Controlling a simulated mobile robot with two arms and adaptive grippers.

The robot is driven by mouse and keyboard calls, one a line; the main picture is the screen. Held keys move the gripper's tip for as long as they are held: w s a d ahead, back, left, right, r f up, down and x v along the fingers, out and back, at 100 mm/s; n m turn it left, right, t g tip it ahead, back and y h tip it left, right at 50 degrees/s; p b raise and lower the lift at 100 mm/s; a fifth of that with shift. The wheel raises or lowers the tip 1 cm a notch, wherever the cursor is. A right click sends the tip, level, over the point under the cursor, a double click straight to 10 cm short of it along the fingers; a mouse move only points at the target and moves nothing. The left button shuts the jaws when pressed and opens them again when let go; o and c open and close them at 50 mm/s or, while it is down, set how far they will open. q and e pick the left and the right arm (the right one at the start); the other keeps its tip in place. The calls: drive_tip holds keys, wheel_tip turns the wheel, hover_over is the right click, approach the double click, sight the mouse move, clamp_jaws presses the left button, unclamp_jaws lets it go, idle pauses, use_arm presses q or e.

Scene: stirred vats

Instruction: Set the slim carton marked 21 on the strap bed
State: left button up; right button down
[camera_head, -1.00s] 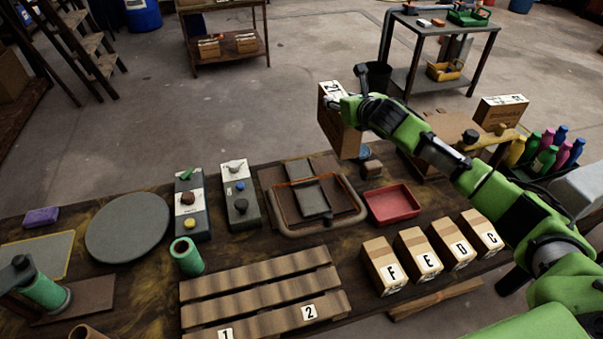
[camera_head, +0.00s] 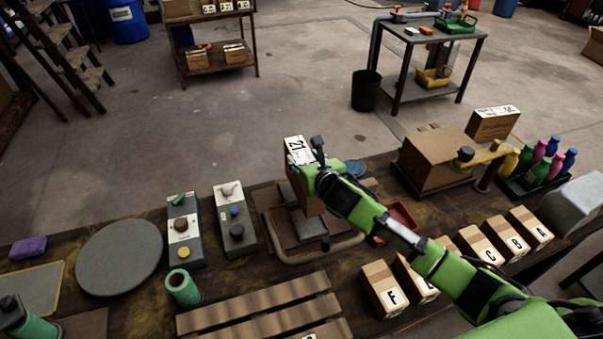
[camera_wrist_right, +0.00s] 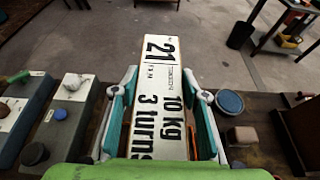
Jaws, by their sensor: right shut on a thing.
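The slim carton marked 21 (camera_head: 299,152) is brown with a white label on top. My right gripper (camera_head: 317,178) is shut on it and holds it above the far part of a dark bed with a tubular brown rim (camera_head: 290,259), apparently the strap bed. The carton and gripper hide part of this bed. In the right wrist view the label (camera_wrist_right: 162,75) reads 21, 10 kg, 3 turns, between the two fingers (camera_wrist_right: 165,112). Whether the carton touches the bed cannot be told. My left gripper is not in view.
Left of the bed stand two control boxes (camera_head: 235,220) and a round grey plate (camera_head: 120,258). A slatted rack (camera_head: 255,305) is nearer. On the right are a red tray (camera_head: 404,213), several lettered cartons (camera_head: 380,285) and a larger brown box (camera_head: 437,160).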

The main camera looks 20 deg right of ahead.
drive_tip(key=shift+s+a+f, duration=0.25)
drive_tip(key=shift+a, duration=0.1)
drive_tip(key=shift+s+a+f, duration=0.1)
drive_tip(key=shift+a+f, duration=0.05)
drive_tip(key=shift+f, duration=0.85)
drive_tip(key=shift+s+a+f, duration=0.1)
drive_tip(key=shift+f, duration=0.85)
drive_tip(key=c, duration=1.2)
unclamp_jaws()
drive_tip(key=shift+s+f, duration=0.1)
drive_tip(key=shift+f, duration=0.1)
drive_tip(key=v, duration=1.2)
